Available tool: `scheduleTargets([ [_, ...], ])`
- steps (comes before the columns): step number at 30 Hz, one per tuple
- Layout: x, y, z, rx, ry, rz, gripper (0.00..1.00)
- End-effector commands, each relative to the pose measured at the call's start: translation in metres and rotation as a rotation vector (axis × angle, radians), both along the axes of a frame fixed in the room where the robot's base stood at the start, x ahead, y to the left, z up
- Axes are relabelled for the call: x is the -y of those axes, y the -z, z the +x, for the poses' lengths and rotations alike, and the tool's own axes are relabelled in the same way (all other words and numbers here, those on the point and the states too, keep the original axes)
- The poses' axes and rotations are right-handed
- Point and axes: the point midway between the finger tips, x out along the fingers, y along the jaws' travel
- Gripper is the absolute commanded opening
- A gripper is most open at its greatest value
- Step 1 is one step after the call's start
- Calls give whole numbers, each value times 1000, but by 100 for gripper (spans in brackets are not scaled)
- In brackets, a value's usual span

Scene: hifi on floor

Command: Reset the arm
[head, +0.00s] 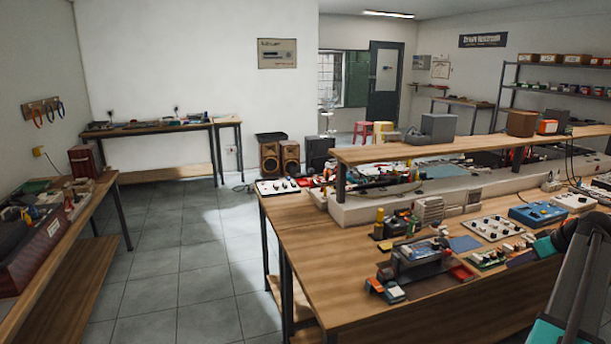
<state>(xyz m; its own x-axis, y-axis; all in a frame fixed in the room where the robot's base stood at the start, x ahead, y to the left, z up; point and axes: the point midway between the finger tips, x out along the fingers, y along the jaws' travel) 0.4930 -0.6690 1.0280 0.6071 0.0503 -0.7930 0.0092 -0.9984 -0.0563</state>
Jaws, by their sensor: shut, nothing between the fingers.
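Part of my own arm, dark grey with teal joint covers, shows at the lower right corner of the head view. It rises in front of the right part of the wooden workbench (330,290). My gripper is not in the picture, so its fingers cannot be seen. Whether the arm touches the bench or anything on it cannot be told from this view.
The workbench holds a blue box (538,214), a white knob panel (492,228) and small electronics under a raised shelf (395,153). A cluttered side bench (88,215) stands left. Speakers (270,160) stand at the back. The tiled floor (180,270) between the benches is clear.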

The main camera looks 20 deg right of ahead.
Motion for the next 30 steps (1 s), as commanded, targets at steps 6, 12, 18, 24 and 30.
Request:
scheduleTargets([
  [6,-33,42,27,-42,-6,49,0],
  [12,-86,104,59,-113,-11,119,0],
  [18,-153,173,87,-208,-13,186,0],
  [24,-225,238,103,-311,-17,237,0],
  [30,-298,299,105,-419,-20,271,0],
])
